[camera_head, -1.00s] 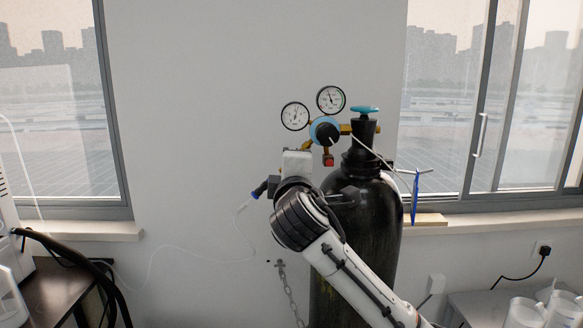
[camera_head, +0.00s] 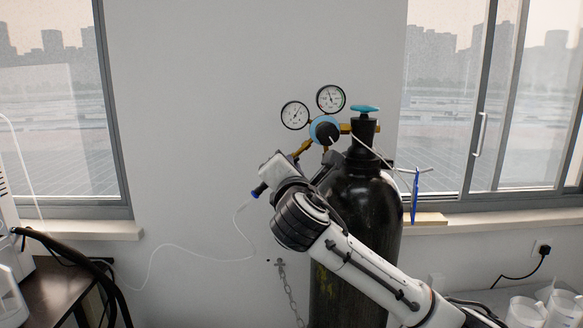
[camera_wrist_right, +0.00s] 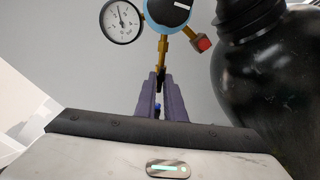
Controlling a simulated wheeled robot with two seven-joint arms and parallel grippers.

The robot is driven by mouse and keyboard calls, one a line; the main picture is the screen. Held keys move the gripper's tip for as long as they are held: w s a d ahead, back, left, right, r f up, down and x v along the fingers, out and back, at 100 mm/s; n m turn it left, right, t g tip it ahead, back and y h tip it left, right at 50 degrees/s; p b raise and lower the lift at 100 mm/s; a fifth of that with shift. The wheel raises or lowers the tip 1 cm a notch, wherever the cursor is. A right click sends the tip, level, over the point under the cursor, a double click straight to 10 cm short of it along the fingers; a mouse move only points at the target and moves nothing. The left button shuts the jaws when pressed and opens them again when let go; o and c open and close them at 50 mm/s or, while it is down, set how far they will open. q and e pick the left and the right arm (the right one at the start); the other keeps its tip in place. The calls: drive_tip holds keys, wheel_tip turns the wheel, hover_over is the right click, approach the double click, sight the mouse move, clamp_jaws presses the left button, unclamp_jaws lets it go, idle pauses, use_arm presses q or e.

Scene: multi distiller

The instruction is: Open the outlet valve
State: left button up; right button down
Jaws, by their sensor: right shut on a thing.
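The regulator (camera_head: 326,130) has a blue ring, a black knob and brass fittings, and sits at the top of a black gas cylinder (camera_head: 375,215). In the right wrist view a brass outlet pipe (camera_wrist_right: 162,50) runs down from the regulator (camera_wrist_right: 168,14) to a small dark outlet valve (camera_wrist_right: 160,77). My right gripper (camera_wrist_right: 161,88) is shut on this valve, its purple fingers on either side. The fingers hide most of the valve. In the head view my tilted white wrist covers the valve. My left gripper is in neither current view.
Two round gauges (camera_head: 295,115) (camera_head: 331,98) and a teal cylinder handwheel (camera_head: 365,109) stand close above. A red-capped fitting (camera_wrist_right: 204,44) is beside the pipe. A thin clear tube (camera_head: 185,249) hangs left. The cylinder (camera_wrist_right: 270,70) is close on the right.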

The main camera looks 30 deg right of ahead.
drive_tip(key=shift+f+n, duration=0.1)
drive_tip(key=shift+n, duration=0.3)
